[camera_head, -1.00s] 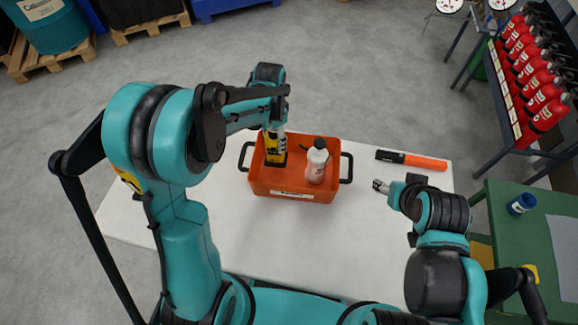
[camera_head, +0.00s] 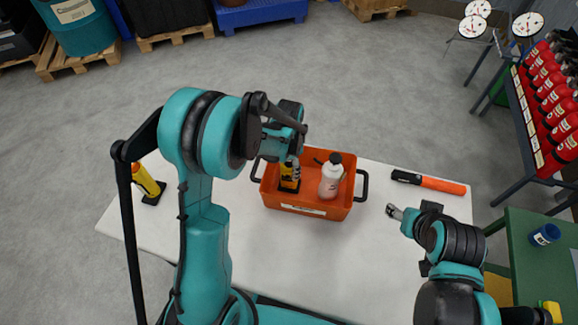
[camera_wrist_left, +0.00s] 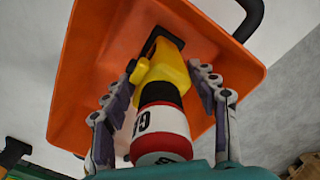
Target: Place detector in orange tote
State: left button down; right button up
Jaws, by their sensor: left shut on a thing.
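The yellow and black detector (camera_head: 289,182) is inside the left part of the orange tote (camera_head: 303,207). My left gripper (camera_head: 293,160) is shut on it from above. In the left wrist view the detector (camera_wrist_left: 160,118) shows a yellow and black far end and a red and white near end, between my two fingers (camera_wrist_left: 166,88). The orange tote (camera_wrist_left: 85,60) lies beyond it there. I cannot tell whether the detector touches the tote's floor. My right gripper (camera_head: 393,211) is right of the tote, apart from it; its fingers are too small to judge.
A white bottle with a dark cap (camera_head: 330,178) stands in the tote, right of the detector. An orange and black torch-like thing (camera_head: 430,181) lies at the table's back right. Another yellow and black item (camera_head: 149,184) stands at the left edge. The white table (camera_head: 262,245) is clear in front.

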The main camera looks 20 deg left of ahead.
pick_arm(q)
jog(key=shift+c, duration=2.4)
grip_release()
jog(key=shift+f, duration=0.1)
jog(key=shift+r, duration=0.25)
notch_tip(320, 180, up, 11)
jog(key=p, duration=0.3)
jog(key=shift+f, duration=0.1)
jog(key=shift+s+r+p, duration=0.1)
jog(key=shift+r+p, duration=0.25)
jog(key=shift+r, duration=0.35)
jog(key=s+a+r+n+t, duration=0.1)
jog(key=s+r+n+t, duration=0.2)
jog(key=s, duration=0.5)
jog(key=s+a+r+n+t, duration=0.1)
jog(key=s+r+n+t, duration=0.3)
jog(key=s, duration=0.4)
notch_tip(320, 180, up, 2)
jog(key=shift+s+a+r+n, duration=0.1)
jog(key=shift+s+a+n, duration=0.2)
jog(key=shift+n, duration=0.4)
